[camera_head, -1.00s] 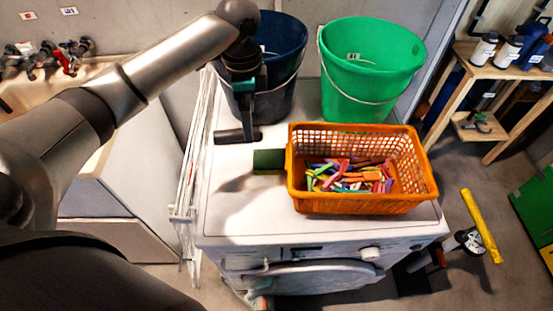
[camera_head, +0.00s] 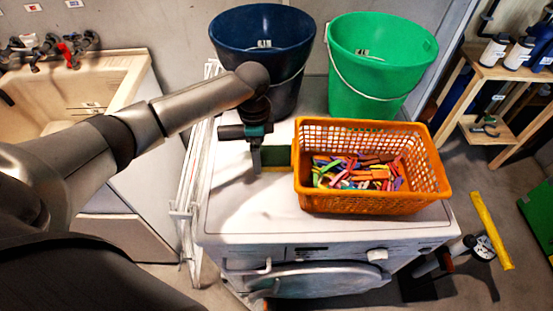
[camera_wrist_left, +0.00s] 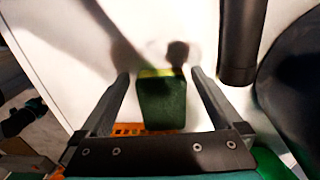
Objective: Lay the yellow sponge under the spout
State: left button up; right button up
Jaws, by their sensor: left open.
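The sponge (camera_head: 278,157) lies on the white washing machine top, against the left end of the orange basket. Its top is dark green, with a yellow edge showing below. My left gripper (camera_head: 257,162) points down at the sponge's left end and partly hides it. In the left wrist view, the sponge (camera_wrist_left: 162,103) shows between the two spread fingers of my left gripper (camera_wrist_left: 159,74), with a gap on each side. Nothing is held. Several taps (camera_head: 50,47), one with a red handle, are on the wall above the sink (camera_head: 100,78) at far left. My right gripper is not in view.
The orange basket (camera_head: 375,202) holds many coloured clothes pegs. A dark blue bucket (camera_head: 262,50) and a green bucket (camera_head: 380,65) stand behind. A folded white drying rack (camera_head: 188,190) stands between washer (camera_head: 235,215) and sink. The washer's front left top is clear.

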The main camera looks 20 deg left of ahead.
pick_arm(q)
jog(key=shift+f, duration=0.45)
jog(key=c, duration=1.3)
jog(key=shift+r, duration=0.15)
